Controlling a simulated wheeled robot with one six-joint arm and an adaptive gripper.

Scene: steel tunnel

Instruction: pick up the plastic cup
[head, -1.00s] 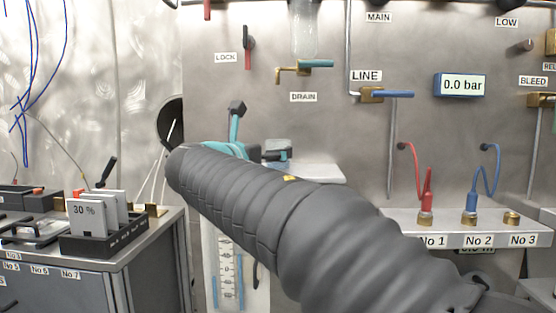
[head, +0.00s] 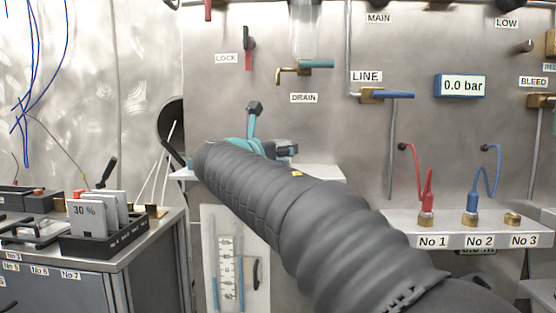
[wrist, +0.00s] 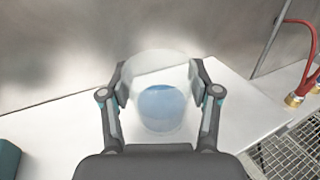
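The plastic cup (wrist: 161,108) is clear and see-through, with a blue patch inside or at its base. In the wrist view it lies between the two fingers of my gripper (wrist: 160,80). The fingers stand wide apart, one on each side of the cup, very close to its wall; firm contact cannot be made out. In the head view my gripper (head: 268,148) is at the small shelf, and the cup is hidden behind my arm.
The pale shelf (wrist: 58,128) runs along the steel wall. A teal object (wrist: 8,160) is at its left. A red hose (wrist: 312,62) with a brass fitting is at the right. A drain valve (head: 304,67) sits above, and a rack of cards (head: 105,240) stands left.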

